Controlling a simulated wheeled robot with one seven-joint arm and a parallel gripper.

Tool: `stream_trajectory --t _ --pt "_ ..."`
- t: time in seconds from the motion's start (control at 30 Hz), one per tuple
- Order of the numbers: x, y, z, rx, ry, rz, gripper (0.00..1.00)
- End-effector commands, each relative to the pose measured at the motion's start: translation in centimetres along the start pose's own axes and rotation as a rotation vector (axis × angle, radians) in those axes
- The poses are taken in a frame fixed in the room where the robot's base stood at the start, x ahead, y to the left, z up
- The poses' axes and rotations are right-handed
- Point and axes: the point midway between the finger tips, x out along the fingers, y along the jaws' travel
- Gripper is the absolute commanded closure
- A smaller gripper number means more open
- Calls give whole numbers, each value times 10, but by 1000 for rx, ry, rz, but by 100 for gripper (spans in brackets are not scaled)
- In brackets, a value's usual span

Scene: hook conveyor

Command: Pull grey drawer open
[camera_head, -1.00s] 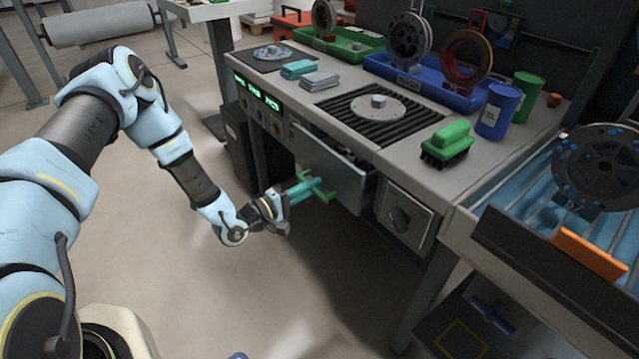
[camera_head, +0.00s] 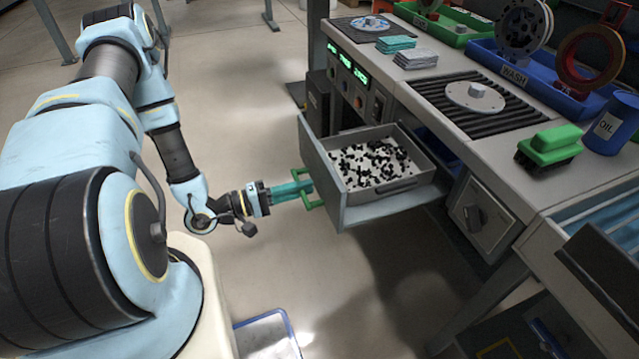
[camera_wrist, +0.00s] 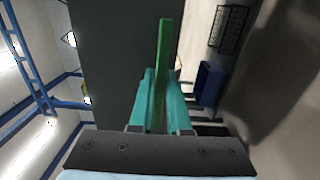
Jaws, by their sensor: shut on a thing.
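The grey drawer (camera_head: 322,172) stands well out from the workbench in the head view. Inside it is a tray (camera_head: 412,186) of small black and white pieces. The drawer has a green handle (camera_head: 312,203) on its front, which also shows in the wrist view (camera_wrist: 164,60). My gripper (camera_head: 304,189) has its teal fingers shut on the handle, one on each side of it in the wrist view. The drawer's grey front panel (camera_wrist: 115,60) fills the middle of the wrist view behind the handle.
The workbench (camera_head: 415,88) carries a round disc on a black ribbed plate (camera_head: 480,115), a green brush (camera_head: 550,146), a blue oil can (camera_head: 609,124) and a blue wash bin (camera_head: 500,66). A blue-rimmed box (camera_head: 268,335) lies on the floor near my base. Floor left of the drawer is clear.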

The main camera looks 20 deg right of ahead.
Motion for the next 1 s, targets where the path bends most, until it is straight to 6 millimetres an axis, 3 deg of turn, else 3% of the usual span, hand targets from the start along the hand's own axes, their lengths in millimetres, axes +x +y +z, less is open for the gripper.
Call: stream_trajectory --t 0.2,0.57,0.6,0.8,1.0 --pt "-11 -1 0 1 0 -2 100" --pt "-12 -1 -1 1 0 -2 100" --pt "-12 -1 -1 1 0 -2 82" --pt "-12 0 -1 1 0 -1 59" --pt "-12 0 0 1 0 -1 55"
